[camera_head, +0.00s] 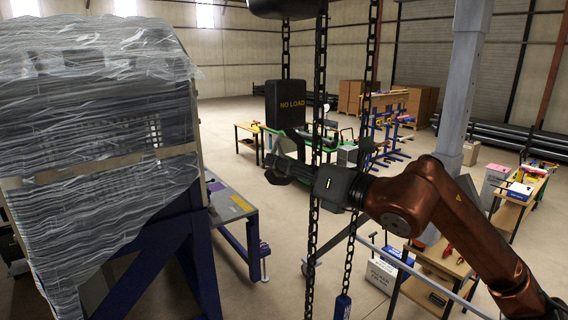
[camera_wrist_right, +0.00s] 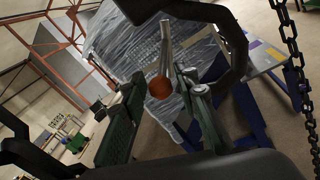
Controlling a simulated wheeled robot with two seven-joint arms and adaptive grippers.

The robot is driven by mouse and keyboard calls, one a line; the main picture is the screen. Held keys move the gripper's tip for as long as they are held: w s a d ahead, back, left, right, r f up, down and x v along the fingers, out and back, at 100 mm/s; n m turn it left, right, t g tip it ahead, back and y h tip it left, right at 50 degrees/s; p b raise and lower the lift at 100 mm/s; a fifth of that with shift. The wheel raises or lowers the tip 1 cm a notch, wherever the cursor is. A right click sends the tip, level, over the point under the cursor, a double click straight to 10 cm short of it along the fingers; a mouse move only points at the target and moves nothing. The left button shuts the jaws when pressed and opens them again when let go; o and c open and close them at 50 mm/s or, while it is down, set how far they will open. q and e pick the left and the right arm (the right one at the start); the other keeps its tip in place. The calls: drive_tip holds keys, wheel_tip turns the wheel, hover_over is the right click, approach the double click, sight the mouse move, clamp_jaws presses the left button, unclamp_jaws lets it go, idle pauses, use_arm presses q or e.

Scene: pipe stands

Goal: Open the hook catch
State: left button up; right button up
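The hook shows in the right wrist view as a thick black curve (camera_wrist_right: 240,60) across the top and right. A grey metal bar (camera_wrist_right: 166,45), which looks like its catch, stands at the hook's mouth. A rusty round part (camera_wrist_right: 160,88) shows below the bar. My right gripper (camera_wrist_right: 158,105) has its two dark fingers apart, with the bar and round part beyond or between them; I cannot tell whether they touch. In the head view my right gripper (camera_head: 276,165) is below the black NO LOAD block (camera_head: 286,104); the hook is not clear there. My left gripper is not in view.
Hanging chains (camera_head: 318,150) pass close to my right wrist, with a blue pendant (camera_head: 342,307) below. A plastic-wrapped load (camera_head: 95,130) stands on a blue frame at left. A wooden workbench (camera_head: 440,262) is at lower right.

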clamp_jaws()
idle(0.5)
